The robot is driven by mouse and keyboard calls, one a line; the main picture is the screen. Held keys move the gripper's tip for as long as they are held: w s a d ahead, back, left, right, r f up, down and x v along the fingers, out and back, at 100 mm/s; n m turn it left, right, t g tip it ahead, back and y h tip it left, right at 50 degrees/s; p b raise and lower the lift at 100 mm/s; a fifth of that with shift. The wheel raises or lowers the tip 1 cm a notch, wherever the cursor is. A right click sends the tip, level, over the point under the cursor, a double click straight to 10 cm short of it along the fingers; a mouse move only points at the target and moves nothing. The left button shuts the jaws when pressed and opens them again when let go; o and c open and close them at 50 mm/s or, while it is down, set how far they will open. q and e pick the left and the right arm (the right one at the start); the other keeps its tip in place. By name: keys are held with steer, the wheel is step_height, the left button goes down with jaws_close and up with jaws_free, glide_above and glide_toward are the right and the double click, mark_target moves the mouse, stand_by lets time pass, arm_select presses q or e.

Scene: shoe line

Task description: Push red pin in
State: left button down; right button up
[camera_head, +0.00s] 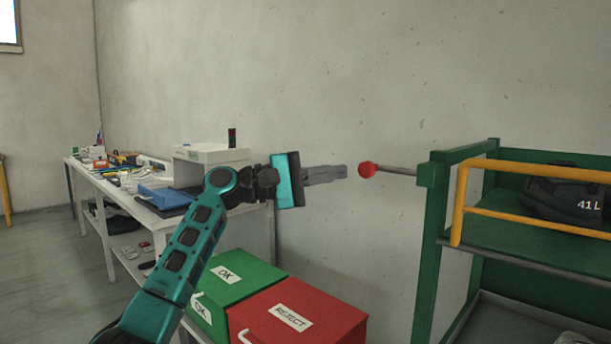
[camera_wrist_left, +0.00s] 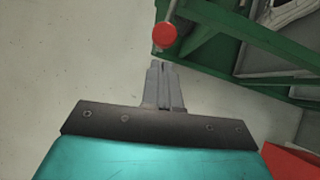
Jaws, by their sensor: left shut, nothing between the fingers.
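The red pin (camera_head: 367,170) has a round red knob on a thin grey rod. The rod sticks out to the left from the green post of the rack, so the knob stands clear of the post. My left gripper (camera_head: 344,172) is shut and empty, its fingertips pointing right at the knob. In the left wrist view the red knob (camera_wrist_left: 165,36) lies just beyond the closed fingers (camera_wrist_left: 162,64), slightly above the tips in the picture. My right gripper is not in view.
The green rack (camera_head: 428,240) with a yellow rail (camera_head: 540,170) stands on the right, holding a dark shoe marked 41 L (camera_head: 565,203). A green OK box (camera_head: 235,283) and a red REJECT box (camera_head: 300,318) sit below my left arm. A cluttered white table (camera_head: 120,185) stands behind.

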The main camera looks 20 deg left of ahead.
mark_target(397, 172)
arm_select(q)
steer(key=shift+s+d+r, duration=0.1)
steer(key=shift+s+d, duration=0.05)
steer(key=shift+d, duration=0.75)
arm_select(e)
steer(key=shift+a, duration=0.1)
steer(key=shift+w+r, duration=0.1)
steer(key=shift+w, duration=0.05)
arm_select(q)
steer(key=d+p, duration=0.1)
steer(key=s+d+p, duration=0.1)
steer(key=d, duration=0.1)
steer(key=s+d+p, duration=0.1)
steer(key=d, duration=0.1)
steer(key=shift+s+d, duration=0.1)
steer(key=shift+d, duration=0.1)
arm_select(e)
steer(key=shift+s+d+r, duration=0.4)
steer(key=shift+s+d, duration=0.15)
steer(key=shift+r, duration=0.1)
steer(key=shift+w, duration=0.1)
